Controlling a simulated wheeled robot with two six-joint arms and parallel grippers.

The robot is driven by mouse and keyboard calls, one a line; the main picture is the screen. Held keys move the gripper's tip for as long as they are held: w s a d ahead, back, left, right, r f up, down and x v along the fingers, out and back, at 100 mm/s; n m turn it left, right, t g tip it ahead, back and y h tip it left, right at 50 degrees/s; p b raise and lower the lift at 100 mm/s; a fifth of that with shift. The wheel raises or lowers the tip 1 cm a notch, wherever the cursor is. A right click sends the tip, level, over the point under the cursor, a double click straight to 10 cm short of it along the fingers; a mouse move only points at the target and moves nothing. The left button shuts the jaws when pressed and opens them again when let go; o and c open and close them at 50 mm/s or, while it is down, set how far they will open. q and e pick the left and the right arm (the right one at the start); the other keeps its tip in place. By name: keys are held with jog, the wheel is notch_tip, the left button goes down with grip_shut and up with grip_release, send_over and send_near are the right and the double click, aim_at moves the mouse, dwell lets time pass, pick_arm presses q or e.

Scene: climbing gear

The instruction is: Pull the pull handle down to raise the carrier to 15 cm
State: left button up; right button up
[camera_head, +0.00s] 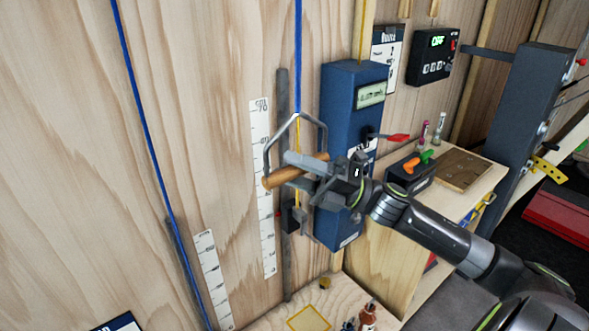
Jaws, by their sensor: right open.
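The pull handle is a wooden bar (274,180) in a grey metal bracket hanging from a blue rope. My right gripper (299,174) is open at the handle, with its fingers on either side of the wooden bar. The fingers hide part of the bar, and I cannot tell whether they touch it. A small dark block (288,217) sits on the vertical grey rail below the handle; it may be the carrier, but it is partly hidden. A white scale (261,200) runs beside the rail. My left gripper is not in view.
A blue box (343,95) with a display stands just right of the handle. A second blue rope (148,135) and a shorter scale (213,278) are at left. A wooden shelf (488,172) holds small gear at right.

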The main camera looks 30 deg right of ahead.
grip_shut()
jog(key=shift+f, duration=0.1)
notch_tip(320, 180, down, 15)
jog(key=b, duration=1.2)
grip_release()
